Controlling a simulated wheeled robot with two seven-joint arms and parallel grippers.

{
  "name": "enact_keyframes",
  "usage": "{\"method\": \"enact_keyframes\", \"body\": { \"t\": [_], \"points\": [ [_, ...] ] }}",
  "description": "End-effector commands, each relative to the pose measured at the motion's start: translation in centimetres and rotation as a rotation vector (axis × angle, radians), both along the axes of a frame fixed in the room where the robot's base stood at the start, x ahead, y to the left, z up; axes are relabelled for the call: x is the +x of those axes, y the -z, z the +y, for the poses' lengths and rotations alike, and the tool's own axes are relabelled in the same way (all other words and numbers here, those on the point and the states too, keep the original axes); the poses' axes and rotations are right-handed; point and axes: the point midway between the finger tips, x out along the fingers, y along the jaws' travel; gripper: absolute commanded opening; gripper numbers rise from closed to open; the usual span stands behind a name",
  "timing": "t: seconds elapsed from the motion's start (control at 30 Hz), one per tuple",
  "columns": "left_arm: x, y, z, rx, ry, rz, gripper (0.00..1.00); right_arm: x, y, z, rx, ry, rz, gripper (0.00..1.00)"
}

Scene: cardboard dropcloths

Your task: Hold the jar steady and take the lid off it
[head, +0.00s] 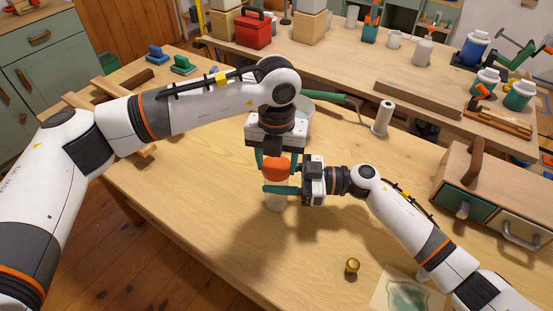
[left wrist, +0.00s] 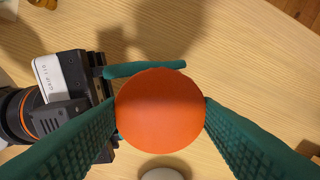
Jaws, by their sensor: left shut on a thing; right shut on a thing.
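The jar (head: 276,203) is pale and stands upright at the middle of the wooden bench; only its lower part shows. The orange lid (head: 276,168) is directly above it, and also shows as a round disc in the left wrist view (left wrist: 160,110). My left gripper (head: 275,163) comes down from above, shut on the lid, one green finger on each side. My right gripper (head: 281,183) comes in from the right, its fingers shut around the jar just below the lid. Its near finger hides the jar's upper part, so I cannot tell whether lid and jar touch.
A brass knob (head: 352,266) and a green-stained sheet (head: 408,296) lie at the front right. A drawer box (head: 490,200) stands at the right.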

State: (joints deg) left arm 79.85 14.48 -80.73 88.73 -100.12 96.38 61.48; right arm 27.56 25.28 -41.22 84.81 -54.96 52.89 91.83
Motion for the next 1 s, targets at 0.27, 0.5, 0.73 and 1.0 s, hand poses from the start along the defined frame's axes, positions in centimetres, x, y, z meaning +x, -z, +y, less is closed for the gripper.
{"method": "enact_keyframes", "body": {
  "t": [0.27,0.5,0.73,1.0],
  "points": [
    [0.0,-0.9,0.0,-0.001,0.0,-0.001,0.29,0.0,0.1,0.0,0.0,-0.001,0.001,0.0],
    [0.0,-1.7,0.0,0.0,0.0,-0.002,0.29,0.0,0.1,0.0,0.0,-0.001,0.001,0.0],
    [0.0,-2.2,0.0,0.0,0.001,0.0,0.29,0.0,0.1,0.0,0.0,-0.001,0.001,0.0],
    [0.0,-2.3,0.0,0.0,0.001,-0.001,0.29,0.0,0.1,0.0,0.0,-0.001,0.001,0.0]
  ]
}}
